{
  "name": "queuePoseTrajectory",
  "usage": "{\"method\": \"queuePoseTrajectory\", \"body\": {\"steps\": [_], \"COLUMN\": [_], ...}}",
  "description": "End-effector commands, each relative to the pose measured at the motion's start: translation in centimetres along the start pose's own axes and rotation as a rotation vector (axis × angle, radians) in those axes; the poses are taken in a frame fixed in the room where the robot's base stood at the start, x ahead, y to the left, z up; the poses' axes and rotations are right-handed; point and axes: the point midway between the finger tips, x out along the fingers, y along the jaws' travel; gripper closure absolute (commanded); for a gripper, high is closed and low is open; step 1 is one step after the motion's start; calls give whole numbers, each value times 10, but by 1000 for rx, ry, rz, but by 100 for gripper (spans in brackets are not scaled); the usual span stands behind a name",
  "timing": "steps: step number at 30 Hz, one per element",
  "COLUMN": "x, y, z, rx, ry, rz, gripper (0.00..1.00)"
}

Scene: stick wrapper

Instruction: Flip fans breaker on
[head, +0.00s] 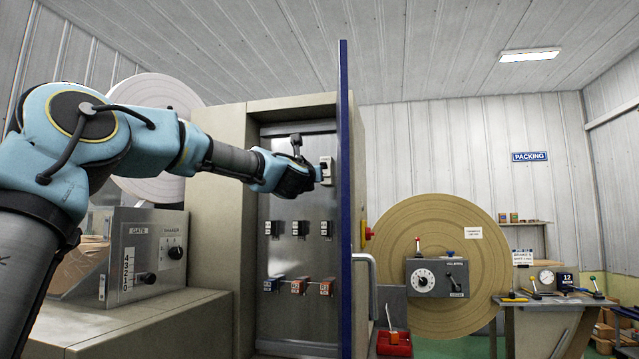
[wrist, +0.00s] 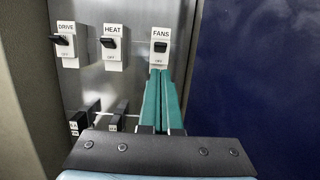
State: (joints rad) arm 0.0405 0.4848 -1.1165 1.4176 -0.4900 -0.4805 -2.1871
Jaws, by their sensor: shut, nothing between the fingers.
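The fans breaker (wrist: 160,46) is a white plate marked FANS with a black lever, at the right of a row of three in the wrist view. OFF is printed below its lever. It also shows in the head view (head: 327,166) inside the open grey cabinet. My gripper (wrist: 163,73) has its two teal fingers shut together and empty. The fingertips are just below the fans lever, over the lower part of its plate; I cannot tell whether they touch. In the head view my gripper (head: 319,175) reaches into the cabinet at the upper row.
The heat breaker (wrist: 112,46) and drive breaker (wrist: 65,43) sit to the left. Lower black switches (head: 299,229) and coloured-front blocks (head: 299,286) line the panel. The open blue cabinet door (head: 345,200) stands close on the right. The cabinet's side wall (head: 222,200) bounds the left.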

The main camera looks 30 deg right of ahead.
Motion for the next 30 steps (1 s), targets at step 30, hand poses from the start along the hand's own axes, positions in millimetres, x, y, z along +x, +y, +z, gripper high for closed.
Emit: {"method": "queuePoseTrajectory", "body": {"steps": [30], "x": [-50], "y": [0], "z": [0], "rx": [-1], "ry": [1], "rz": [0], "gripper": [100]}}
